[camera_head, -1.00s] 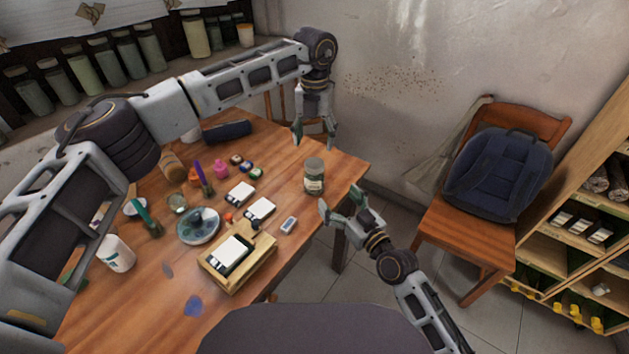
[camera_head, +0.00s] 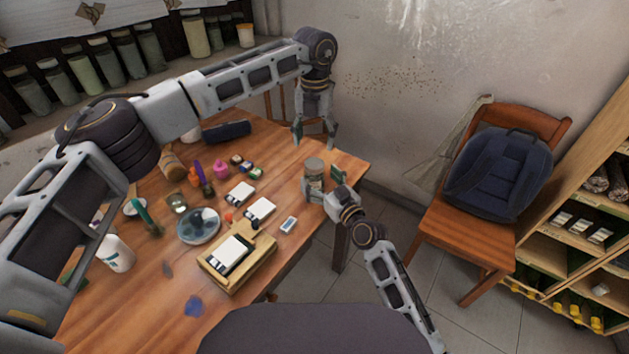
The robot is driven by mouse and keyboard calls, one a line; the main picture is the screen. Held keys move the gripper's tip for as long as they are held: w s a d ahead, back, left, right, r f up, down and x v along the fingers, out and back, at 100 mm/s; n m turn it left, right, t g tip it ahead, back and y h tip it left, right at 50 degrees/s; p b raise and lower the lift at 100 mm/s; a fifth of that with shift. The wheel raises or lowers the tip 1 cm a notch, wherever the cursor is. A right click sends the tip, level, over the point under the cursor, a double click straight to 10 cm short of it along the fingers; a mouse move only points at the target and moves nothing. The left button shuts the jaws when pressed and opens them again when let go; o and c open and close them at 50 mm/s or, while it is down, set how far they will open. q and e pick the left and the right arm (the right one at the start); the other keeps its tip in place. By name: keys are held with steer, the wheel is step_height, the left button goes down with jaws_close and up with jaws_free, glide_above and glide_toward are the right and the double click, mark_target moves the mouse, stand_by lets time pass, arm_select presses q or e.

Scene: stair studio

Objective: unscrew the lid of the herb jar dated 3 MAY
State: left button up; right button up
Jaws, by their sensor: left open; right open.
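A glass jar with a grey-green lid (camera_head: 314,165) stands upright near the right end of the wooden table (camera_head: 130,300). Its body (camera_head: 314,181) is partly hidden by my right gripper, and I cannot read a date on it. My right gripper (camera_head: 322,184) is open, with one finger on each side of the jar's body. I cannot tell whether the fingers touch the glass. My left gripper (camera_head: 315,143) is open and empty, fingers pointing down, above and just behind the lid.
A wooden box (camera_head: 262,250) with a white card, loose white cards (camera_head: 240,194), a blue plate (camera_head: 198,239) and small bottles cover the table's middle. Several jars (camera_head: 82,70) line the shelf at the back left. A chair with a backpack (camera_head: 500,173) stands right.

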mark_target(320, 179)
steer(key=shift+x, duration=1.55)
jaws_close()
arm_select(q)
steer(key=shift+m, duration=0.4)
